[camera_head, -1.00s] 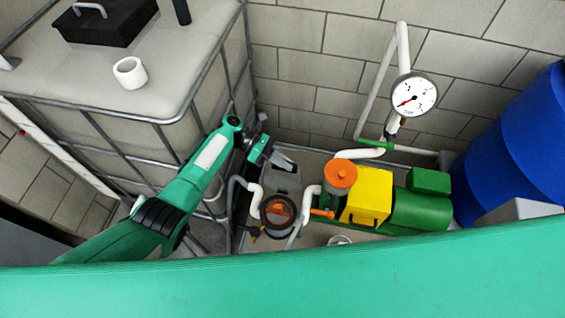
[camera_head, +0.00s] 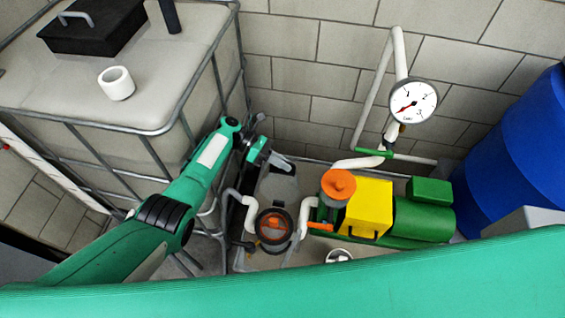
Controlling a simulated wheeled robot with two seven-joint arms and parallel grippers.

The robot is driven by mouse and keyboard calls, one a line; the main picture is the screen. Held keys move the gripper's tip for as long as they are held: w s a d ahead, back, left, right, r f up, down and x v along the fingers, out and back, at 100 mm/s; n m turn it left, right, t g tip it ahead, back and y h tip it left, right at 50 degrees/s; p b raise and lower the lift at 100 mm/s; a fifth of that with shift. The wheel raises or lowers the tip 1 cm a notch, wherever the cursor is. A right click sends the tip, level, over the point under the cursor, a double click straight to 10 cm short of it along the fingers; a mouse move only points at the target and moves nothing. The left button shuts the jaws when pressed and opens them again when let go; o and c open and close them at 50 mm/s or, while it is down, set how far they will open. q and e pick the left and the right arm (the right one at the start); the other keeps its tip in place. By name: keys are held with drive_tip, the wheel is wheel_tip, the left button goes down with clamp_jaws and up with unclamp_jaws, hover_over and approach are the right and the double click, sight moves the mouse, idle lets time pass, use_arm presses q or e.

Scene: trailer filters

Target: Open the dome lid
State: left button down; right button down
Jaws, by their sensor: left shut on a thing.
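A grey dome lid (camera_head: 281,187) stands tilted up behind a round dark housing (camera_head: 287,229) in the middle of the head view. An orange part (camera_head: 272,222) shows inside the housing. My left gripper (camera_head: 283,163) reaches in from the left and is shut at the lid's upper edge. The exact contact of the fingers is too small to see clearly. My right gripper is not in view.
A caged white tank (camera_head: 60,88) stands at left with a white cup (camera_head: 116,83) on top. Right of the housing are an orange knob (camera_head: 338,185), a yellow box (camera_head: 368,203), a green motor (camera_head: 420,218) and a blue barrel (camera_head: 515,150). A gauge (camera_head: 413,102) hangs above.

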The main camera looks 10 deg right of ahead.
use_arm(q)
drive_tip(key=c, duration=1.8)
unclamp_jaws()
drive_tip(key=shift+o, duration=0.2)
wheel_tip(320, 180, up, 20)
